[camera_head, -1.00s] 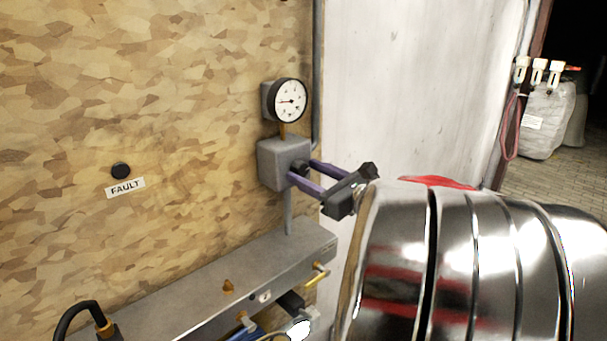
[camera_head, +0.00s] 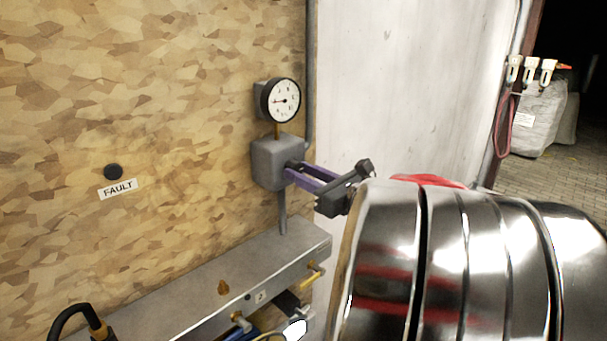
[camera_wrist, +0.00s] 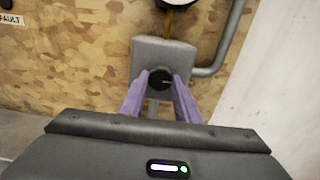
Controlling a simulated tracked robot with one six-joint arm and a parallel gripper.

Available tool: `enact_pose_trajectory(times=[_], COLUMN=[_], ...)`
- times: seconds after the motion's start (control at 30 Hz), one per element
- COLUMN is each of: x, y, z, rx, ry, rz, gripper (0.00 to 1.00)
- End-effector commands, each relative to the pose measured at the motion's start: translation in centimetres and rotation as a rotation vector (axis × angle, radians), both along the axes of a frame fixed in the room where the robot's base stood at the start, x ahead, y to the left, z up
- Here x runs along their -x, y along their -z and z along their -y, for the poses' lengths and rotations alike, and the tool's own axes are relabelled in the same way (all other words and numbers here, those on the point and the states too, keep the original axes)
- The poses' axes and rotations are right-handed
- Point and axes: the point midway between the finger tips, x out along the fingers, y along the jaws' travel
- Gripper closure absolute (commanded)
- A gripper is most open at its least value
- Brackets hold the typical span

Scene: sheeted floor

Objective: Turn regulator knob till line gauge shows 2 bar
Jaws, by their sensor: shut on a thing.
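The line gauge (camera_head: 281,101) is a round white dial with a dark rim above the grey regulator box (camera_head: 276,163). Its needle points roughly left; the numbers are too small to read. The regulator knob (camera_wrist: 160,79) is black and round, on the front of the box. My gripper (camera_head: 294,172) has purple fingers and is shut on the knob. In the wrist view one finger lies on each side of the knob. In the head view the fingers mostly hide the knob. Only the gauge's lower edge shows in the wrist view (camera_wrist: 179,4).
A grey metal ledge (camera_head: 225,275) with brass fittings and hoses runs below the regulator. A black button (camera_head: 113,172) sits above a FAULT label (camera_head: 117,188) on the chipboard wall. A grey pipe (camera_head: 310,80) runs beside the gauge. White fittings (camera_head: 530,69) and a sack (camera_head: 540,118) are at the far right.

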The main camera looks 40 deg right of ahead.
Motion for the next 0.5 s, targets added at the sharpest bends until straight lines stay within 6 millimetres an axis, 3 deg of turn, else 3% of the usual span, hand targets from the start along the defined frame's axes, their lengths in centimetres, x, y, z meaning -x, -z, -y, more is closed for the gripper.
enact_pose_trajectory(times=[0.4, 0.43, 0.5], x=[0.0, 0.0, 0.01], y=[0.01, 0.01, 0.01], z=[-0.02, -0.02, -0.01], rx=[-0.054, -0.054, -0.054], ry=[0.0, 0.0, 0.0], rz=[-0.002, -0.002, -0.002], gripper=[0.93, 0.7, 0.66])
